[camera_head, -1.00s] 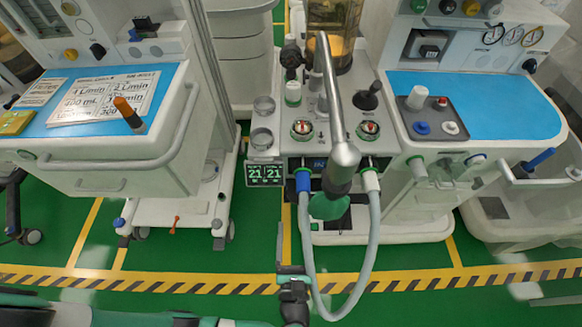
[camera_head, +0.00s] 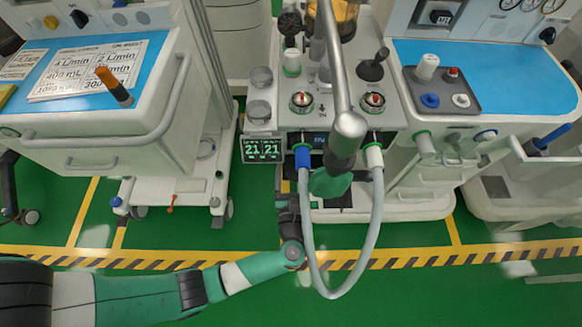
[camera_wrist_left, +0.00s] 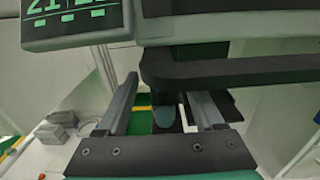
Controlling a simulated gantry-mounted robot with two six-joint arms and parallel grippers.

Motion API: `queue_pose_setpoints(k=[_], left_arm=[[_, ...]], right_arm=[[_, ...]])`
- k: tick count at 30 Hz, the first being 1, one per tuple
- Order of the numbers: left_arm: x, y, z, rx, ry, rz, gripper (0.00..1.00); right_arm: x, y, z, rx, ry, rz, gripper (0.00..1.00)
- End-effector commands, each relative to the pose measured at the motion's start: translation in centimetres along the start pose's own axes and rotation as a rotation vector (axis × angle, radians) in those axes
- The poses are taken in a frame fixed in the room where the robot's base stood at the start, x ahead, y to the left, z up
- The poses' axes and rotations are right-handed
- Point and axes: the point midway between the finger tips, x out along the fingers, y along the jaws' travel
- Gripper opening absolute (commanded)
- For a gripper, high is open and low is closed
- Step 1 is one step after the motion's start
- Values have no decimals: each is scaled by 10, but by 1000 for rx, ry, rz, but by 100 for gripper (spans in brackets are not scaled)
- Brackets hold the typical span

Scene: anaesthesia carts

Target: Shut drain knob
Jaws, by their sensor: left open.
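My left gripper (camera_head: 288,208) reaches up from the lower left to the front of the middle cart, beside the hose loop and below the small display (camera_head: 263,150). In the left wrist view its two fingers (camera_wrist_left: 163,105) are apart, with a gap between them. A small rounded blue-grey thing (camera_wrist_left: 165,112) shows in that gap, under a dark ledge (camera_wrist_left: 240,70); it may be the drain knob, but I cannot tell for sure. I cannot make out a drain knob in the head view. I cannot tell whether the fingers touch anything. My right gripper is not in view.
A grey hose (camera_head: 378,230) loops down in front of the middle cart, close to my left gripper. A green bag (camera_head: 329,183) hangs below the metal arm (camera_head: 338,75). A drawer cart (camera_head: 110,150) stands at left. Green floor (camera_head: 420,305) is open in front.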

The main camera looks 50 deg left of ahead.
Motion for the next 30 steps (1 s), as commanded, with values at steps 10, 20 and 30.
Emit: queue_pose_setpoints(k=[10, 20, 30], left_arm=[[2, 0, 0, 1, 0, 0, 53], [1, 0, 0, 1, 0, 0, 0], [2, 1, 4, 270, 2, -1, 0]], right_arm=[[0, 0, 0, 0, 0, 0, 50], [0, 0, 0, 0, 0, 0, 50], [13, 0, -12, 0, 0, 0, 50]])
